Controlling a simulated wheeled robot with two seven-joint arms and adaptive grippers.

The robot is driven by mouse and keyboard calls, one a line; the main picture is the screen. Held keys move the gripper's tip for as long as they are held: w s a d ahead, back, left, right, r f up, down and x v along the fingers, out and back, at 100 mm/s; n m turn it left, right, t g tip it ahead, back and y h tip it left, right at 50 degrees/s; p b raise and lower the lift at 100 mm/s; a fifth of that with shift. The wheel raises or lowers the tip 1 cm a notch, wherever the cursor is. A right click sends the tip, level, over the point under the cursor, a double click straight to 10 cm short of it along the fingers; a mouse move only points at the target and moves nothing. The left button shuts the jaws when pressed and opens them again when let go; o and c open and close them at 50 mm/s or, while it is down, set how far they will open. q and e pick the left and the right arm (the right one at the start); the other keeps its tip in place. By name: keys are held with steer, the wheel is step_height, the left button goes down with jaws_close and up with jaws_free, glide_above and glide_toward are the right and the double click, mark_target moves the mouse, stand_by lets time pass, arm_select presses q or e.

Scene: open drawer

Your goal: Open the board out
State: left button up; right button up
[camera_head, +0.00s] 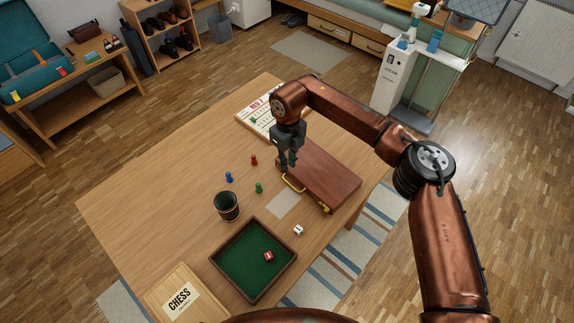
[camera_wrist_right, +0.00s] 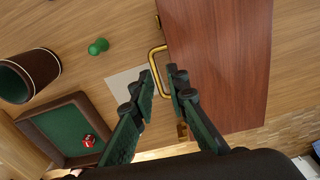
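The board (camera_head: 322,176) is a folded reddish-brown wooden case lying closed on the table, with a brass handle (camera_head: 292,183) and brass clasp on its near-left edge. My right gripper (camera_head: 286,166) points down at that edge. In the right wrist view its fingers (camera_wrist_right: 160,74) are apart, with the brass handle (camera_wrist_right: 155,66) seen between and just beyond the tips. I cannot tell whether the fingers touch the handle. The board's reddish lid (camera_wrist_right: 220,60) fills the right of that view. My left gripper is not in view.
A game box (camera_head: 245,125) lies behind my right gripper. The table's left part is clear.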

mark_target(288, 182)
steer(key=f, duration=0.2)
steer(key=shift+s+d+f+b, duration=0.1)
steer(key=shift+s+f+b, duration=0.2)
steer(key=shift+s+f, duration=0.05)
steer(key=s, duration=0.1)
steer(key=s+f, duration=0.1)
steer(key=shift+s+f+b, duration=0.25)
steer(key=shift+s+b, duration=0.1)
steer(key=shift+s, duration=0.05)
steer(key=shift+f, duration=0.25)
steer(key=shift+w+f, duration=0.95)
steer(key=shift+f, duration=0.1)
steer(key=shift+w, duration=0.1)
steer(key=shift+s+r, duration=0.45)
steer(key=shift+c, duration=1.5)
steer(key=shift+w+f, duration=0.25)
jaws_close()
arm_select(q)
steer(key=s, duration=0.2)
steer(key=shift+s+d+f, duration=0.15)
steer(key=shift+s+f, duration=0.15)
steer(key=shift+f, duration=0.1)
arm_select(e)
steer(key=shift+s, duration=0.1)
